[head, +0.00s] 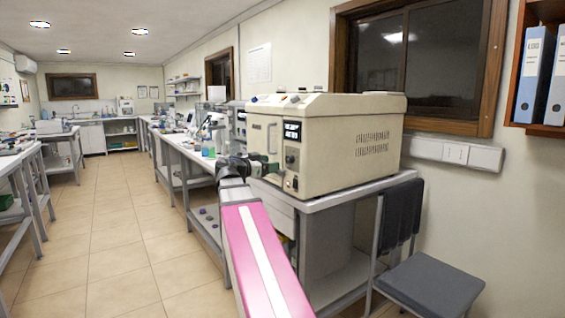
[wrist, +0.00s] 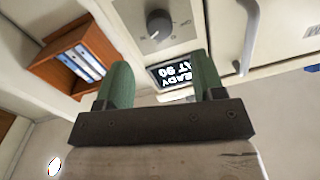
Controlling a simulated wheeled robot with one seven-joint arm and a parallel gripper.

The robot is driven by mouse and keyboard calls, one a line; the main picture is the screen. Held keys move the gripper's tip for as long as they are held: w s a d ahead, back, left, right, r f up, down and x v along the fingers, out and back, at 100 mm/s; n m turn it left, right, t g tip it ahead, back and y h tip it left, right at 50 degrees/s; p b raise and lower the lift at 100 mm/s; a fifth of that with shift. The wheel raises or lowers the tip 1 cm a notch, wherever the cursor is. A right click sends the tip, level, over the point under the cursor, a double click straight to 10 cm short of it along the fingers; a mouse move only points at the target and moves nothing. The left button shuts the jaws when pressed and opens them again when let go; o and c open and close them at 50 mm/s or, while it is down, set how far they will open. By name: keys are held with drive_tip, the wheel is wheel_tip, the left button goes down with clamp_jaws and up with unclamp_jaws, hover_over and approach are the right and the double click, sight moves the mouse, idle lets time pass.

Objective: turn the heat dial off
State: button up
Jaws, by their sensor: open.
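The heat dial (wrist: 158,22) is a dark round knob with a pointer on the pale front panel of the beige machine (head: 350,150). In the wrist view it is beyond my fingertips, near the top. It also shows small in the head view (head: 290,158). A lit display (wrist: 178,74) with white letters, seen upside down and partly covered by a finger, lies between dial and gripper. My gripper (wrist: 160,68) has two green fingers spread apart, empty and not touching the dial. In the head view my gripper (head: 268,166) is in front of the machine's front panel.
A bar handle (wrist: 250,36) stands out beside the panel. The machine sits on a grey bench (head: 345,197). A dark chair (head: 430,285) stands at the right, and a shelf with blue binders (head: 535,72) hangs on the wall. The tiled floor at left is clear.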

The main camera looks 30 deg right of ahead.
sight(287, 160)
drive_tip(key=d, duration=0.5)
drive_tip(key=w+d, duration=0.1)
drive_tip(key=d, duration=0.2)
drive_tip(key=shift+c, duration=0.3)
drive_tip(key=c, duration=0.9)
